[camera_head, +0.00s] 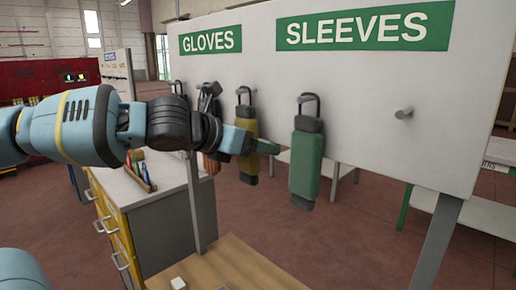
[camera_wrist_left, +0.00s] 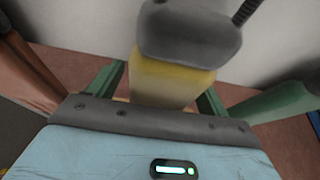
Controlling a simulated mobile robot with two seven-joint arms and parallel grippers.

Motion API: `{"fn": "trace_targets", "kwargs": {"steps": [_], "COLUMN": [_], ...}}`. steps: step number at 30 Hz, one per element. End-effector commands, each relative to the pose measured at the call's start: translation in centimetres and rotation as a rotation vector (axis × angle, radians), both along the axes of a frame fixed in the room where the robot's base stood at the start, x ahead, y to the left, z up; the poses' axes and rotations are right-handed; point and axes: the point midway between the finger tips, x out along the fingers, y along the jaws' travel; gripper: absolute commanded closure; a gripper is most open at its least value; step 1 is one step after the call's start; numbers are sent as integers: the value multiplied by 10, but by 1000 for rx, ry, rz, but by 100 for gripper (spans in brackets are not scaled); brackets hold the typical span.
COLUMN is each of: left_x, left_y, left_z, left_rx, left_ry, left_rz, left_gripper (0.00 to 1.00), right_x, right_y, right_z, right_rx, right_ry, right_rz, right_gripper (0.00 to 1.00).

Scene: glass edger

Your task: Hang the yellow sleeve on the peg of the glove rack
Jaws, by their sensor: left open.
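The yellow sleeve (camera_head: 248,120) hangs by its dark loop on the white board, between the brown item and the green sleeve. My left gripper (camera_head: 268,147) is at the sleeve, partly covering it in the head view. In the left wrist view, the yellow sleeve (camera_wrist_left: 168,84) with its grey top lies between the two green fingers (camera_wrist_left: 160,92). The fingers are open, with gaps beside the sleeve. The white glove rack board (camera_head: 350,85) carries GLOVES and SLEEVES signs. A bare peg (camera_head: 404,113) is at the right under SLEEVES. My right gripper is not in view.
A green sleeve (camera_head: 306,160) hangs close to the right of my left gripper. A brown item (camera_head: 211,163) hangs close to its left. A grey cabinet (camera_head: 165,215) with yellow drawers stands below left. The board around the bare peg is clear.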

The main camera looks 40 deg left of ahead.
Motion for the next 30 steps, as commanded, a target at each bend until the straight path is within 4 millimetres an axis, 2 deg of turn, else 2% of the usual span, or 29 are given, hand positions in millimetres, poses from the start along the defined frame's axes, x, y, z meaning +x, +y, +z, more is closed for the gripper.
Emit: {"fn": "trace_targets", "kwargs": {"steps": [9, 20, 30], "left_x": [1, 1, 0], "left_y": [0, 0, 0], "left_z": [1, 1, 7], "left_rx": [0, 0, 2], "left_ry": [-2, -2, -3], "left_rz": [0, 0, 1], "left_gripper": [22, 69, 70], "right_x": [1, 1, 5], "right_y": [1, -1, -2], "right_z": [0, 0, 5], "right_rx": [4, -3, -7], "right_ry": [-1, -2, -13], "right_rz": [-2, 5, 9], "right_gripper": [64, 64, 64]}}
